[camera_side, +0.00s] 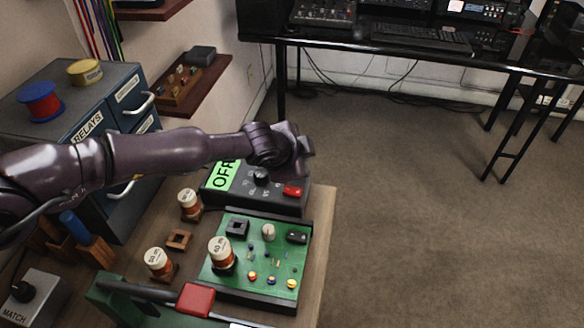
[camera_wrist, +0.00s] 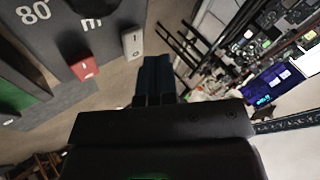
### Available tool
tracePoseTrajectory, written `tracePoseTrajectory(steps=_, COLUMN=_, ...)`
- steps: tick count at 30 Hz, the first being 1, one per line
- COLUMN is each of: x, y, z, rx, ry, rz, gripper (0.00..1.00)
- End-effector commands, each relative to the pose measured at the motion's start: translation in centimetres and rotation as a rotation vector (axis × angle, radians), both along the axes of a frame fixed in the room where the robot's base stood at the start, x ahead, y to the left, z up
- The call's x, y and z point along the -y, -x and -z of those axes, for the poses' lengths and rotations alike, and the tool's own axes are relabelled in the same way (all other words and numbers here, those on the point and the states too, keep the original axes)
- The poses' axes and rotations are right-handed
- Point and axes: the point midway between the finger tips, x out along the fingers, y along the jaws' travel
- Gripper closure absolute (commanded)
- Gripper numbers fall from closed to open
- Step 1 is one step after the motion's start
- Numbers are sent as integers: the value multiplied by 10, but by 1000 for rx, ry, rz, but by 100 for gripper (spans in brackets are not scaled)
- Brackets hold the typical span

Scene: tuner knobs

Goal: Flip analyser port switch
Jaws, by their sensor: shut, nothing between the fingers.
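A dark box (camera_side: 275,203) with a green label beginning "OFF" stands on the bench under my arm. Its top has a black knob (camera_side: 261,177) and a red switch (camera_side: 292,190). The wrist view shows a grey panel (camera_wrist: 58,50) marked "80" and "m", with a red rocker (camera_wrist: 84,69) and a pale grey rocker (camera_wrist: 132,42) at its edge. No readable mark names the analyser port. My gripper (camera_side: 306,150) is above the box's far right part, apart from the red switch. Its dark blue fingers (camera_wrist: 154,72) are shut and empty, beside the pale rocker in the picture; their gap to it is unclear.
A green circuit board (camera_side: 255,255) with a wound coil (camera_side: 221,252) sits in front of the box. More coils (camera_side: 158,262) stand left. A drawer cabinet (camera_side: 90,110) is at the left. Open floor (camera_side: 430,220) lies right of the bench.

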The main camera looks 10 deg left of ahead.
Motion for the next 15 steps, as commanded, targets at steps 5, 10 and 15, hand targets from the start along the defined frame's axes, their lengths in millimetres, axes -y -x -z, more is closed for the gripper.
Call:
tracePoseTrajectory(steps=5, x=1, y=0, z=-6, rx=1, ry=1, rz=-1, gripper=100)
tracePoseTrajectory(steps=10, x=3, y=0, z=-21, rx=1, ry=2, rz=-1, gripper=100)
tracePoseTrajectory(steps=15, x=5, y=0, z=-38, rx=1, ry=2, rz=0, gripper=100)
